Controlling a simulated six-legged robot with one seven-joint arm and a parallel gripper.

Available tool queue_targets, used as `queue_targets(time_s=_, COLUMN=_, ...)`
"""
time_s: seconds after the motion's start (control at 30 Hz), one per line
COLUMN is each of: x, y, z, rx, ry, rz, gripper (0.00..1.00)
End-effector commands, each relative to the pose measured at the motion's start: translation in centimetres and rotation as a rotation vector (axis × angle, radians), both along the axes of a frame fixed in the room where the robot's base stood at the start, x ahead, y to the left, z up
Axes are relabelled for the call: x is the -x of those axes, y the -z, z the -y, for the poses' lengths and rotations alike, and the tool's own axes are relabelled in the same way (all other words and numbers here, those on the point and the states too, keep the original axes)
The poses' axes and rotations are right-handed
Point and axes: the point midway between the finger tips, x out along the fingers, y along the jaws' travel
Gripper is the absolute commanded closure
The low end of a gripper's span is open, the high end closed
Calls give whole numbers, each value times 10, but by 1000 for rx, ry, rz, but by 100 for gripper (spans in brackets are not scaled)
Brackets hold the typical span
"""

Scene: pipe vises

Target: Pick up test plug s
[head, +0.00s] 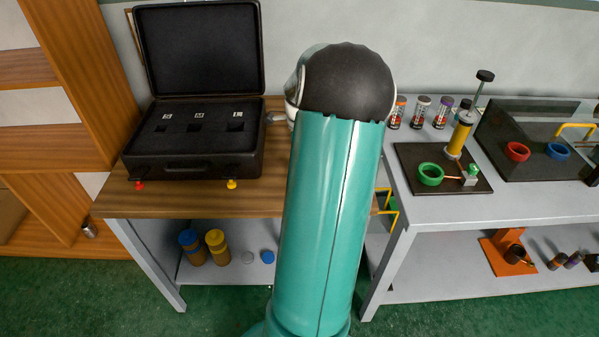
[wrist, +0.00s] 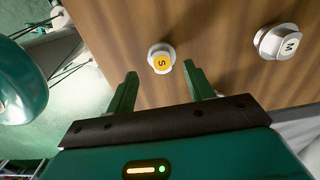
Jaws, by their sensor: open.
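Test plug s (wrist: 161,60) is a small whitish plug with a yellow top marked S. In the wrist view it sits on the brown wooden table top (wrist: 125,35), just beyond my fingertips and roughly centred between them. My gripper (wrist: 160,80) is open and empty, with one green finger to each side of the plug's line. It does not visibly touch the plug. In the head view my arm hides the gripper, and I cannot make out plug s there.
A second white plug marked M (wrist: 276,42) stands right of plug s. An open black case (head: 190,165) with slots labelled S, M and a third letter is on the wooden bench (head: 165,205). A grey bench (head: 450,207) with fittings stands at the right.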

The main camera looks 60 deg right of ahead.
Motion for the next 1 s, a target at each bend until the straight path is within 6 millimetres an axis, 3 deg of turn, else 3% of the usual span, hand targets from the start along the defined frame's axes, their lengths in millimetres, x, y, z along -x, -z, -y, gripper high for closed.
queue_targets(time_s=0.4, x=-2, y=49, z=2, rx=-2, ry=-1, rz=1, gripper=47)
queue_targets(time_s=0.7, x=-3, y=55, z=2, rx=0, ry=-1, rz=1, gripper=47)
queue_targets(time_s=0.9, x=-3, y=54, z=2, rx=1, ry=-2, rz=0, gripper=84)
queue_targets(time_s=1.0, x=-3, y=54, z=2, rx=2, ry=-2, rz=1, gripper=84)
